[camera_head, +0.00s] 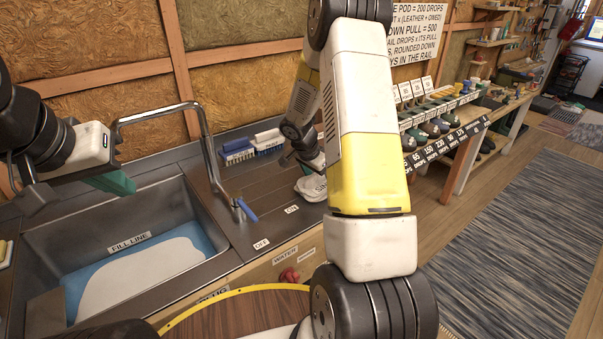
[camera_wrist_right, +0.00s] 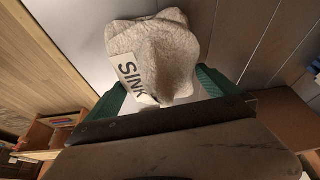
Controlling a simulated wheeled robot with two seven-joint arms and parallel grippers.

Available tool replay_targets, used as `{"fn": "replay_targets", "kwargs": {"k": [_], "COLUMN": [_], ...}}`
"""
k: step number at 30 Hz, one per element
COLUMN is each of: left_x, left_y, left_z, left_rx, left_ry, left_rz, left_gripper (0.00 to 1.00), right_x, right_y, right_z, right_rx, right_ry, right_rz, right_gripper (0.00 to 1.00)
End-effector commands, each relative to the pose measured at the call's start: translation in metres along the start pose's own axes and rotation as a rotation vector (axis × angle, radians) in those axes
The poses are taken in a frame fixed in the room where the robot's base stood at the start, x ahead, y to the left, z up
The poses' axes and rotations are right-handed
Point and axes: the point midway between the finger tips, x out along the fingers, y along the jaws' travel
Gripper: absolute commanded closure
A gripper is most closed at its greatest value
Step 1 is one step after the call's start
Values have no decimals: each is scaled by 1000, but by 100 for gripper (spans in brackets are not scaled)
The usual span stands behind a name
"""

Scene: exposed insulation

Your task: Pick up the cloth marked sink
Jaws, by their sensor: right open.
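The cloth marked SINK (camera_wrist_right: 172,48) is a crumpled off-white bundle with a black-lettered label in the right wrist view. In the head view the white cloth (camera_head: 311,188) lies on the counter right of the sink, partly hidden by my right arm. My right gripper (camera_wrist_right: 160,92) is open, its green fingers apart on either side of the cloth's near part; I cannot tell if they touch it. In the head view my right gripper (camera_head: 308,163) is just above the cloth, mostly hidden. My left gripper (camera_head: 112,182) hangs over the sink; its finger gap is unclear.
The sink (camera_head: 150,205) holds blue-white liquid beside a "FILL LINE" label. A tall metal faucet (camera_head: 208,140) and blue lever (camera_head: 246,210) stand near the cloth. Blue and white brushes (camera_head: 252,147) lie behind. A rack of bottles (camera_head: 435,125) stands to the right.

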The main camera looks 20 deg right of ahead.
Motion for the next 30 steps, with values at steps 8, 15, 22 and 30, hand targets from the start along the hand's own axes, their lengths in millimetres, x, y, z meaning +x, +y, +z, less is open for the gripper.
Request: {"fn": "replay_targets", "kwargs": {"k": [8, 15, 22, 30], "left_x": [0, 0, 0, 0], "left_y": [0, 0, 0, 0], "left_z": [0, 0, 0, 0], "left_rx": [0, 0, 0, 0], "left_ry": [0, 0, 0, 0], "left_rz": [0, 0, 0, 0], "left_gripper": [100, 100, 100, 100], "right_x": [3, 3, 2, -12], "right_y": [-1, -1, -1, -1], "right_z": [0, 0, 0, -6], "right_rx": [0, 0, 0, 2], "right_ry": [0, 0, 0, 1], "right_rz": [-2, -2, -2, -4], "right_gripper": [0, 47, 50, 50]}}
